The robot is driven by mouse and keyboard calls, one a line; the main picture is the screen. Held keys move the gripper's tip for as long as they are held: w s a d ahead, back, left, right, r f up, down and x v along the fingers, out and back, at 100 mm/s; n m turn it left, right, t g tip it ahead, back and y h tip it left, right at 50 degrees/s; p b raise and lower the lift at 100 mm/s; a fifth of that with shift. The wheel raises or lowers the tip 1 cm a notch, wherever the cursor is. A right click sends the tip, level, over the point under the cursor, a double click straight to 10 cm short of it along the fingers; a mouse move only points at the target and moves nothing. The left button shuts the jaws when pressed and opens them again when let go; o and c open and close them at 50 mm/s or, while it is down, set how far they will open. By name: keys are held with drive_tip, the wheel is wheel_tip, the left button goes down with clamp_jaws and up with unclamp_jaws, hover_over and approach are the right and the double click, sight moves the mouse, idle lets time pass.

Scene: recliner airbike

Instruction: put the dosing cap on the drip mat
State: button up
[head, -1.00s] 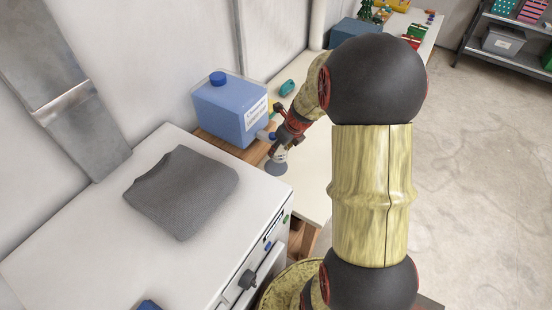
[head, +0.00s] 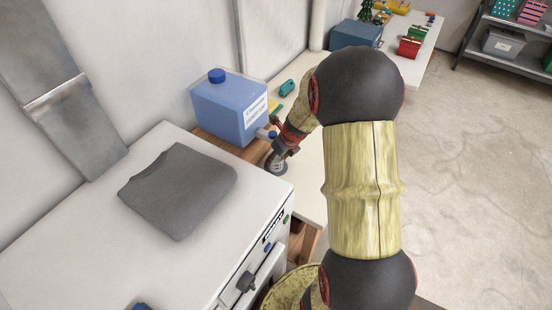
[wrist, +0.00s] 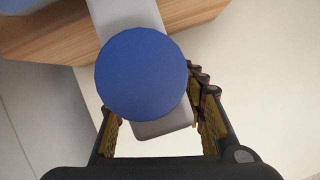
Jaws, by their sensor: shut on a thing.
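My gripper (head: 278,157) is low beside the blue container's spout, at the far corner of the white machine. It is shut on the dosing cap, which is too small and covered to make out clearly. A dark grey round patch (head: 273,169), apparently the drip mat, shows just under the fingertips; I cannot tell whether the cap touches it. In the wrist view my fingers (wrist: 158,135) stand apart around a bright area. The spout's round blue top (wrist: 143,74) and grey body block most of the view between them.
The blue container (head: 229,107) stands on a wooden board (head: 206,139), its spout close to my gripper. A folded grey cloth (head: 178,190) lies on the white machine (head: 85,215). A teal object (head: 287,88) lies on the cream table (head: 312,180) behind.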

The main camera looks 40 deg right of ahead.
drive_tip(key=o, duration=0.9)
drive_tip(key=shift+f, duration=0.1)
drive_tip(key=p+v, duration=0.3)
drive_tip(key=v, duration=0.9)
drive_tip(key=shift+p, duration=0.4)
